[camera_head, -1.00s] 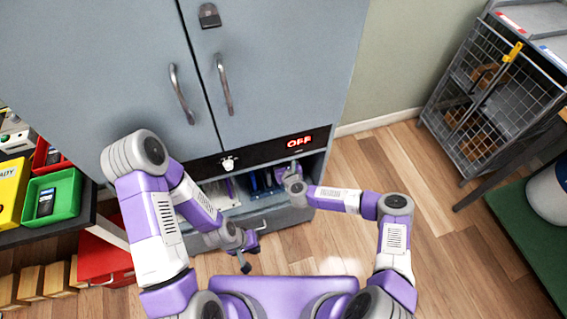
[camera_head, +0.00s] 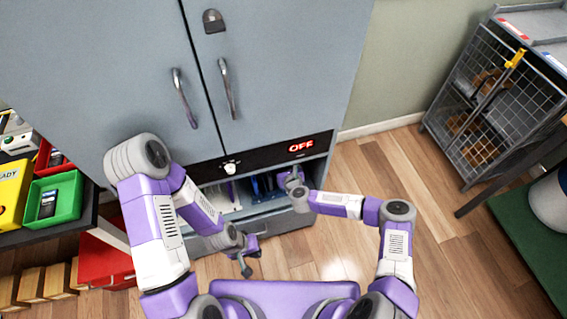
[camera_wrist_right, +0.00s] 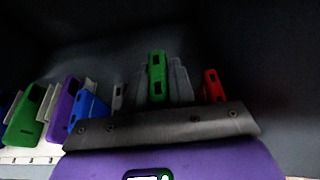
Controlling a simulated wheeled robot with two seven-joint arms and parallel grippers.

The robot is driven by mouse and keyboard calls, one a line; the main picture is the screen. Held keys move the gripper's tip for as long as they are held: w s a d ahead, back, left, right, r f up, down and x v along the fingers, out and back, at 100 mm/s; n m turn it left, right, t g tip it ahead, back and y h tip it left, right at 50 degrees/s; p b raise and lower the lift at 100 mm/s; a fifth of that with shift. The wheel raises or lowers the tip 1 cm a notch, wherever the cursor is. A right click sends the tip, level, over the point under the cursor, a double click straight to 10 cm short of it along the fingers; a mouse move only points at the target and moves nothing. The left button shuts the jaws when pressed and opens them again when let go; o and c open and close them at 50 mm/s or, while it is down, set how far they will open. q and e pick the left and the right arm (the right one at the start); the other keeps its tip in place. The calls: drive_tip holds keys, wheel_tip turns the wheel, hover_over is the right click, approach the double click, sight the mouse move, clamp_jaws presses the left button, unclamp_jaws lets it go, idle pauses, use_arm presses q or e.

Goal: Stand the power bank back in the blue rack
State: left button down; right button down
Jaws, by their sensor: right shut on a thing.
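The blue rack (camera_head: 262,188) stands inside the open lower bay of the grey cabinet; a blue piece also shows in the right wrist view (camera_wrist_right: 88,107). My right gripper (camera_head: 288,180) reaches into this bay, just right of the blue rack. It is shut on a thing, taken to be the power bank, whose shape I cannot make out. In the right wrist view a green piece (camera_wrist_right: 156,75) stands between grey parts above my gripper; I cannot tell if it is held. My left gripper (camera_head: 252,254) is open and empty in front of the bay.
In the right wrist view purple (camera_wrist_right: 62,105) and green (camera_wrist_right: 26,115) pieces stand left of the blue one, and a red piece (camera_wrist_right: 213,86) stands at right. A green tray (camera_head: 60,197) is on the left table. A wire cage (camera_head: 487,115) stands at right.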

drive_tip(key=shift+f, duration=0.15)
idle(0.4)
drive_tip(key=shift+f, duration=1.95)
drive_tip(key=shift+f, duration=0.25)
drive_tip(key=c, duration=0.9)
unclamp_jaws()
drive_tip(key=shift+o, duration=0.2)
